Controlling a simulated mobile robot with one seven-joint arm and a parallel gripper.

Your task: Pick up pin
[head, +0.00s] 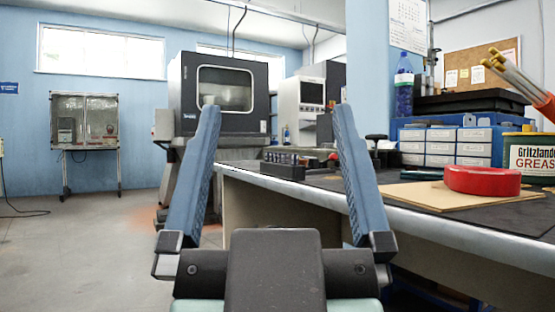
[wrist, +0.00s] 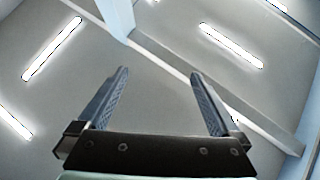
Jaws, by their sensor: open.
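My gripper (head: 277,108) stands open and empty in the head view, its two blue fingers pointing up and spread wide. In the wrist view my gripper (wrist: 158,72) is also open, with only the ceiling and lights behind it. I cannot make out a pin for certain. A dark rack block (head: 283,171) with small upright pieces sits near the bench's left end, seen between the fingers. Several tan rods (head: 515,73) stick out of an orange holder (head: 546,106) at the upper right; I cannot tell whether any is the pin.
The workbench (head: 330,198) runs to the right. It bears a red ring (head: 482,180) on a tan board (head: 450,195), a drawer unit (head: 440,145), a grease tin (head: 532,157) and a blue bottle (head: 403,95). Machines stand behind. Floor at left (head: 80,250) is clear.

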